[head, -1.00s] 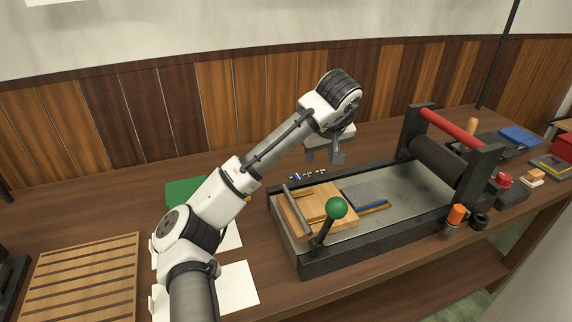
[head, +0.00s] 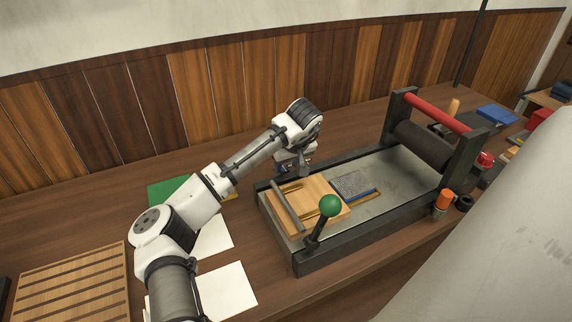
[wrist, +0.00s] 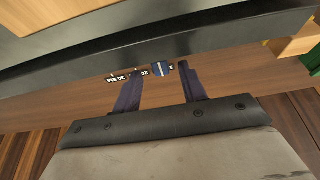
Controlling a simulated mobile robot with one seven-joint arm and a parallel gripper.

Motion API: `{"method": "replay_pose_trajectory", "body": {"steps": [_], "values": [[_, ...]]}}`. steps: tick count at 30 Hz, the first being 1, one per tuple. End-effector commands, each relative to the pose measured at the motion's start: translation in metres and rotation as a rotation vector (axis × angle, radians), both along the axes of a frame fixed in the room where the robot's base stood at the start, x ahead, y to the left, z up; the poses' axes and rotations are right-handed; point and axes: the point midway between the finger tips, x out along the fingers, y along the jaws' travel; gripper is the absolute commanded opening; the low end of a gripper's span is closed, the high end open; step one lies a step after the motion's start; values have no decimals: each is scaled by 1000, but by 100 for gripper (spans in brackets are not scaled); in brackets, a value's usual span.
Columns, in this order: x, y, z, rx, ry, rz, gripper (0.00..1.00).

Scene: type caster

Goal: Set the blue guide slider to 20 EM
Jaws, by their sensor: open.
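The blue guide slider (wrist: 161,70), with a pale stripe, sits on a small scale along the dark side rail of the press in the wrist view. White scale labels (wrist: 118,78) lie to its left, and one more mark (wrist: 145,73) lies close beside it. The print is small and inverted; the slider's exact reading is unclear. My gripper (wrist: 159,74) is open, with its dark fingertips to the left and right of the slider in the picture. I cannot tell whether they touch it. In the head view my gripper (head: 296,168) is low at the rail's back side and largely hides the scale.
The press bed (head: 400,183) holds a wooden block and a type block (head: 354,185). A green-knobbed lever (head: 330,206) stands at the front, and a roller with a red bar (head: 437,112) at the right. White paper (head: 225,290) lies front left.

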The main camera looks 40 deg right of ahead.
Motion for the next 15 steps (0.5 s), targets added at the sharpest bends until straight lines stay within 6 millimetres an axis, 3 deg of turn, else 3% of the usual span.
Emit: {"method": "replay_pose_trajectory", "body": {"steps": [6, 15], "values": [[8, -2, -20, 1, 0, 0, 42], [10, -2, -24, 0, 0, 0, 42]]}}
